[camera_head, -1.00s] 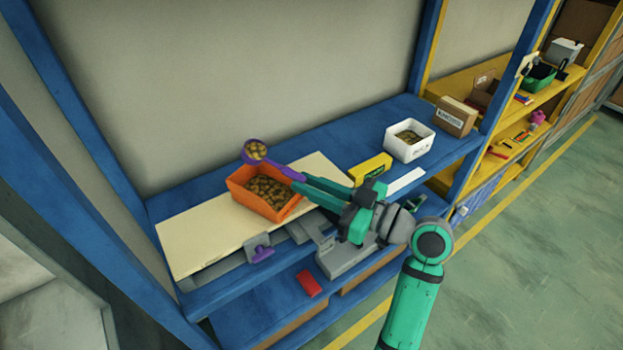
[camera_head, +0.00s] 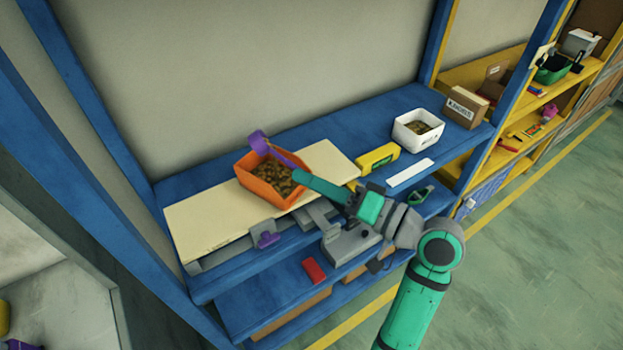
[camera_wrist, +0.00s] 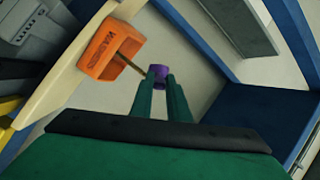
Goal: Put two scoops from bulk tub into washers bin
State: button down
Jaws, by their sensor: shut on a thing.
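A purple scoop (camera_head: 259,141) is turned over at the back rim of the orange bin (camera_head: 245,187), its bowl opening hidden in the head view. My gripper (camera_head: 300,177) is shut on the scoop's handle. In the wrist view a brown stream runs from the purple scoop (camera_wrist: 158,70) to the orange bin (camera_wrist: 103,62), whose label seems to start with "WA". Brown pieces lie in the bin, which stands on a cream board. The white tub (camera_head: 408,133), also holding brown pieces, stands to the right on the blue shelf.
A cardboard box (camera_head: 465,107) stands right of the tub. A red block (camera_head: 314,270) lies on the lower shelf.

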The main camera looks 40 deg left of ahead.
jog(key=w+r+m, duration=0.1)
jog(key=m, duration=0.6)
jog(key=w+d+r+m, duration=0.1)
jog(key=m, duration=0.5)
jog(key=w+r+m, duration=0.1)
jog(key=m, duration=0.6)
jog(key=shift+w+d+r+m, duration=0.2)
jog(key=shift+d+r+m, duration=0.1)
jog(key=shift+r, duration=0.1)
dwell(0.5)
